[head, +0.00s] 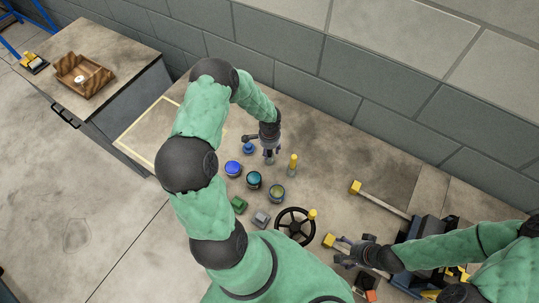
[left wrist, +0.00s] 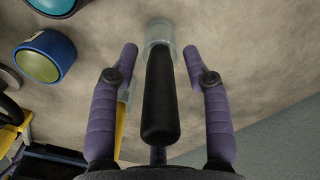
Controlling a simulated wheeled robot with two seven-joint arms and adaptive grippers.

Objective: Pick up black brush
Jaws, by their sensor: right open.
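The black brush (left wrist: 159,95) shows in the left wrist view as a thick black handle pointing at the camera, with a pale see-through part (left wrist: 160,32) at its far end on the table. My left gripper (left wrist: 161,55) is open, with one purple finger on each side of the handle and a gap on both sides. In the head view my left gripper (head: 269,151) points down over the table and mostly hides the brush. My right gripper (head: 345,250) is open at the lower right, close to a yellow block (head: 328,240).
Blue (head: 233,169), teal (head: 254,180) and olive (head: 277,193) topped pots stand in front. A black handwheel (head: 296,225) lies nearer. A wooden tray (head: 95,80) sits on the separate left cabinet.

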